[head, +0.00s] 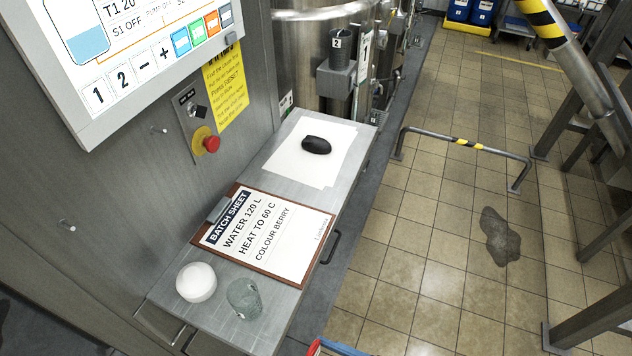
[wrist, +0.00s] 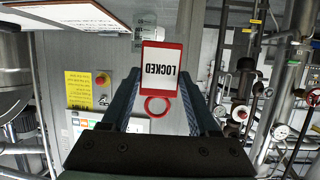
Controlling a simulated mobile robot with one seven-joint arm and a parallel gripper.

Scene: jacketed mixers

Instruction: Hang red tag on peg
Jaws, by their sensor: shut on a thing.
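The red tag (wrist: 163,70) shows in the wrist view, with a white face reading LOCKED upside down in the picture and a red ring (wrist: 160,106) below it. My gripper (wrist: 160,88) is shut on the tag, its dark fingers on either side. The wrist view appears upside down, as the panel shows inverted too. My gripper is not clearly seen there. I cannot make out the pegs in the wrist view.
A red stop button (head: 208,144) and yellow note (head: 225,88) are on the cabinet under the screen (head: 130,50).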

